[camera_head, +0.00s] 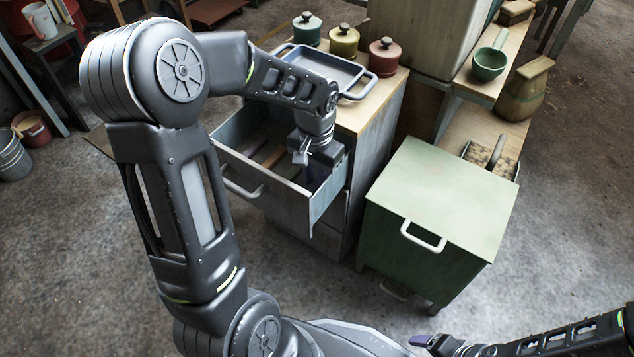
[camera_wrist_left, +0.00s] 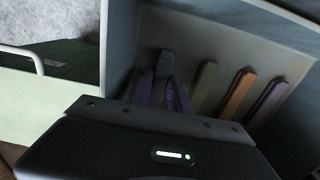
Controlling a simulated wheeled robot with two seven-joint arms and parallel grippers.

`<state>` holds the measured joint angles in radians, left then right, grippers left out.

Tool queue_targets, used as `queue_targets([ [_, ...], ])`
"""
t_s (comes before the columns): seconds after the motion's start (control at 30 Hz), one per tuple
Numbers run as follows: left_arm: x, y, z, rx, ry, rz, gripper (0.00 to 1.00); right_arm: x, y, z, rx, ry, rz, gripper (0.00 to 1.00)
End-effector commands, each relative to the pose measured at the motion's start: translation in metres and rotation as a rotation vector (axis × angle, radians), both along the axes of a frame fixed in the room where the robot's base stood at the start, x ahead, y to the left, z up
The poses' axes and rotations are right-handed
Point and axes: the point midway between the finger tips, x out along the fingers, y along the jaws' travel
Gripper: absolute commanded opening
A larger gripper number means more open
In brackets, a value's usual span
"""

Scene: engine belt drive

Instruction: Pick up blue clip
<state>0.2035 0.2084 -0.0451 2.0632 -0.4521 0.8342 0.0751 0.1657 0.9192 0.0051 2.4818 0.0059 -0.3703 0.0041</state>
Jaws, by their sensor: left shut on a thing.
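The blue clip (camera_wrist_left: 165,64) looks blue-grey and lies in the open drawer, at the left end of a row of clips in the left wrist view. My left gripper (camera_wrist_left: 163,87) reaches down into the drawer and is shut on this clip; its purple-tinted fingers lie on either side of it. In the head view the left gripper (camera_head: 314,178) is low inside the drawer (camera_head: 247,194), with its fingertips and the clip hidden. My right gripper (camera_head: 428,342) is at the bottom edge, far from the drawer; its opening is unclear.
Beside the blue clip lie a green clip (camera_wrist_left: 203,88), an orange clip (camera_wrist_left: 237,93) and a purple clip (camera_wrist_left: 267,97). A tray (camera_head: 325,68) and three lidded pots stand on top. A green cabinet (camera_head: 440,190) stands right of the drawer.

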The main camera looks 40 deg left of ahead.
Motion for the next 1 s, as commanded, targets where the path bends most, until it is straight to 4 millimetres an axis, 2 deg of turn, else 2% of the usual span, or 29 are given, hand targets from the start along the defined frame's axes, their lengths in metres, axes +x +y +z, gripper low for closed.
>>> queue_targets([
  [0.03,0.0,0.0,0.0,0.0,0.0,0.0,0.14,0.0,0.0,0.0,0.0,0.0,0.0,0.76],
  [0.2,0.0,0.0,0.0,0.0,0.0,0.0,0.0,0.0,0.0,0.0,0.0,0.0,0.0,0.76],
  [0.73,0.0,0.001,0.002,0.0,0.0,0.0,0.0,0.0,0.0,0.002,0.0,0.0,0.0,0.76],
  [1.0,0.001,0.004,0.019,0.001,-0.003,-0.001,0.0,-0.002,0.0,0.013,0.002,0.005,0.003,0.76],
])
